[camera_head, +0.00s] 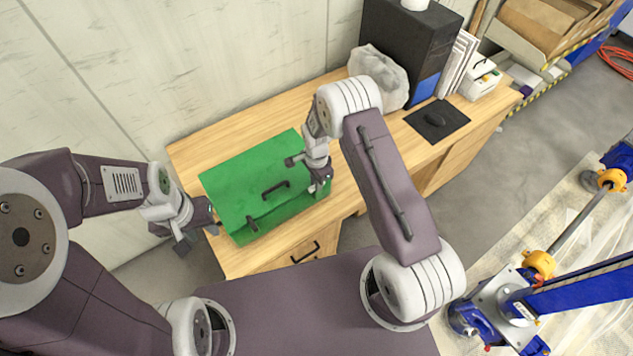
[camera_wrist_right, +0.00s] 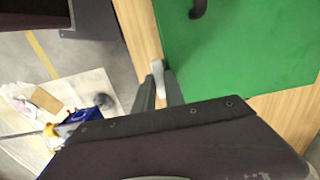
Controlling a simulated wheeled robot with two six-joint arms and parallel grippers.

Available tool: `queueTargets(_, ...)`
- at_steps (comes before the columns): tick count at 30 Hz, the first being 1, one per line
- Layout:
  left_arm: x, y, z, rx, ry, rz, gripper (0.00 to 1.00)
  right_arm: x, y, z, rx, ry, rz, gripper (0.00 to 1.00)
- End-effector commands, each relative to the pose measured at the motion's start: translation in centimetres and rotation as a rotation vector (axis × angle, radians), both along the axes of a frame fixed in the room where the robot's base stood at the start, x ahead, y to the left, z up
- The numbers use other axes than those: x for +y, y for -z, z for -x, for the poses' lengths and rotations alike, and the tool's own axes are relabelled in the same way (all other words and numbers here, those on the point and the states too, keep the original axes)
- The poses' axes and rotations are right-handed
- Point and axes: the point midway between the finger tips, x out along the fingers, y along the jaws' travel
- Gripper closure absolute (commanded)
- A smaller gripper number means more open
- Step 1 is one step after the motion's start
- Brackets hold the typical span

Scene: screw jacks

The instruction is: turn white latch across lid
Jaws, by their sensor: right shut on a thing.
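A green box (camera_head: 245,178) stands on the wooden desk, with its lid lying closed. A black handle (camera_head: 275,188) sits on the green surface and also shows in part in the right wrist view (camera_wrist_right: 198,8). The white latch (camera_wrist_right: 157,72) shows in the right wrist view at the edge of the green lid, between my fingertips. My right gripper (camera_wrist_right: 160,92) is shut on it. In the head view this gripper (camera_head: 320,186) is at the right end of the box and hides the latch. My left gripper (camera_head: 197,240) is open and empty by the box's left front corner.
Behind my right arm are a crumpled white bag (camera_head: 385,72), a black computer case (camera_head: 405,45) and a dark mouse pad (camera_head: 437,120). The desk's left back part is clear. Blue screw jacks (camera_head: 505,305) stand at the right.

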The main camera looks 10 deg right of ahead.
Motion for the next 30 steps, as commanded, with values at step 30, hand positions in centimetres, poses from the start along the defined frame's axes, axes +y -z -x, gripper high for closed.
queueTargets(30,0.0,3.2,0.0,0.0,0.0,0.0,0.64,0.0,0.1,-0.1,-0.002,-0.721,0.001,1.0)
